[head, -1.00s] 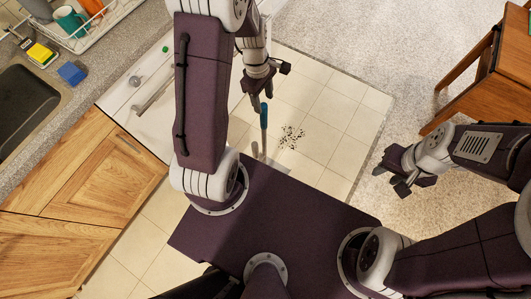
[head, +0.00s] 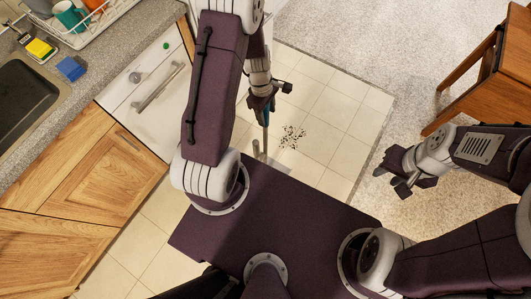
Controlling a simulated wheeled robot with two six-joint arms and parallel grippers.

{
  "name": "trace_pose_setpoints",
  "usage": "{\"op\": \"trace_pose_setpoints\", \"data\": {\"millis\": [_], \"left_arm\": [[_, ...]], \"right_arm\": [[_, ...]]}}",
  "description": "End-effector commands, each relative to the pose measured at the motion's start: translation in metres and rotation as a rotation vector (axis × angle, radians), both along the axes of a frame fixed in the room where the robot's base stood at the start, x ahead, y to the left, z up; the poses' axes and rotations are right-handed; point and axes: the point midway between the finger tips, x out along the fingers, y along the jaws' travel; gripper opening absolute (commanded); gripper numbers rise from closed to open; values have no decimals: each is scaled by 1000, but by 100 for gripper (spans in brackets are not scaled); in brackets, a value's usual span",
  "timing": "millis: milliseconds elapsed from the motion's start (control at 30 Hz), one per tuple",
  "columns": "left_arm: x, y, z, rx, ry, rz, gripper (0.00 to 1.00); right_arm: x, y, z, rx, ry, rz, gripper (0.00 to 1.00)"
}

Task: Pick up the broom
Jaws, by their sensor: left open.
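The broom (head: 265,138) stands upright on the tiled floor in the head view, just beyond my dark base. Its handle is thin, blue near the top and grey lower down. Its lower end is partly hidden by my base. My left gripper (head: 264,107) points down at the top of the handle with its jaws open. The handle's top is hidden by the gripper, and I cannot tell whether it is between the fingers or touching them. My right gripper (head: 389,183) is open and empty at the right, well away from the broom.
Dark crumbs (head: 291,136) lie on the tiles just right of the broom. A counter with a sink (head: 24,108), a dish rack and wooden cabinets (head: 105,170) fills the left. A wooden chair (head: 490,90) stands at the upper right. Open floor and carpet lie between.

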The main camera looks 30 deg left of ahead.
Motion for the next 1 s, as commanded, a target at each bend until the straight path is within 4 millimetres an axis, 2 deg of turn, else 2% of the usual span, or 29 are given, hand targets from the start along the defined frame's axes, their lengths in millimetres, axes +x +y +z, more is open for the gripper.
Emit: {"op": "trace_pose_setpoints", "data": {"millis": [67,167,200,267,1000], "left_arm": [[0,0,1,0,0,0,51],[0,0,1,0,0,0,26],[0,0,1,0,0,0,15],[0,0,1,0,0,0,0],[0,0,1,0,0,0,0]], "right_arm": [[0,0,0,0,0,0,36],[0,0,0,0,0,0,36],[0,0,0,0,0,0,36],[0,0,0,0,0,0,36],[0,0,0,0,0,0,36]]}}
